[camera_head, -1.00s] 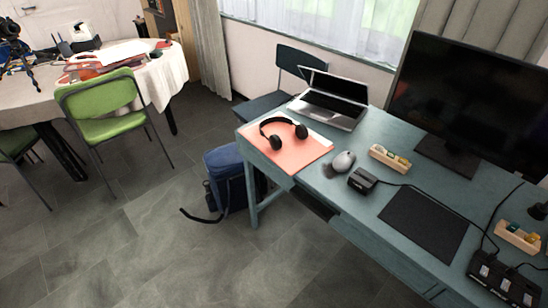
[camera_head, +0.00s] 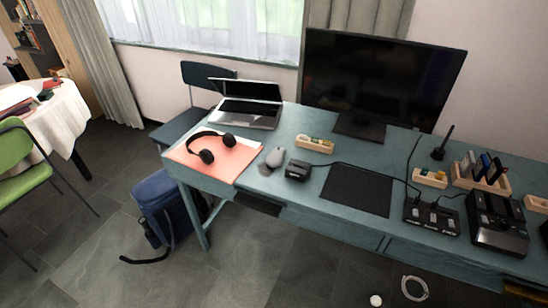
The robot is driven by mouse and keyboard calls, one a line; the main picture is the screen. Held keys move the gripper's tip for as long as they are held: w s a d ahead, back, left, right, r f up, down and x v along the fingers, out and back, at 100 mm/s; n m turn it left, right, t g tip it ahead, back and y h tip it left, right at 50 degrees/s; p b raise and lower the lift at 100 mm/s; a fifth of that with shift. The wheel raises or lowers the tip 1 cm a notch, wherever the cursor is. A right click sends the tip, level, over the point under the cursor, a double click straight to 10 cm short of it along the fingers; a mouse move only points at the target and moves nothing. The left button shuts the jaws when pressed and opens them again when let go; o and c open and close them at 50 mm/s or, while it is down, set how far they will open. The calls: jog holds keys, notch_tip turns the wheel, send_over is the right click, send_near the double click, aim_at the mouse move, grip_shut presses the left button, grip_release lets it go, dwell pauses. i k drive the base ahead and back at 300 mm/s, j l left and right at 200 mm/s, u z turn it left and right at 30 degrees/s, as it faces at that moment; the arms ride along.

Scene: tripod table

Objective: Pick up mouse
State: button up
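A light grey computer mouse (camera_head: 275,157) lies on the teal desk (camera_head: 300,191), in the head view near the middle. It sits between an orange-pink folder (camera_head: 226,160) on its left and a small black box-shaped device (camera_head: 298,169) on its right. A dark rectangular mat (camera_head: 357,190) lies further right, apart from the mouse. My gripper does not show in this view.
Black headphones (camera_head: 210,149) rest on the folder. An open laptop (camera_head: 248,104) and a large monitor (camera_head: 378,77) stand behind. A wooden holder (camera_head: 315,144) is behind the device. A blue backpack (camera_head: 168,206) stands by the desk's left leg. Floor in front is mostly clear.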

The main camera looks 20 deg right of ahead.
aim_at(276, 158)
jog(key=i+u, duration=0.25)
jog(key=i, duration=0.45)
jog(key=i+l+u, duration=0.2)
jog(key=i, duration=0.45)
jog(key=i+j, duration=0.05)
jog(key=j, duration=0.05)
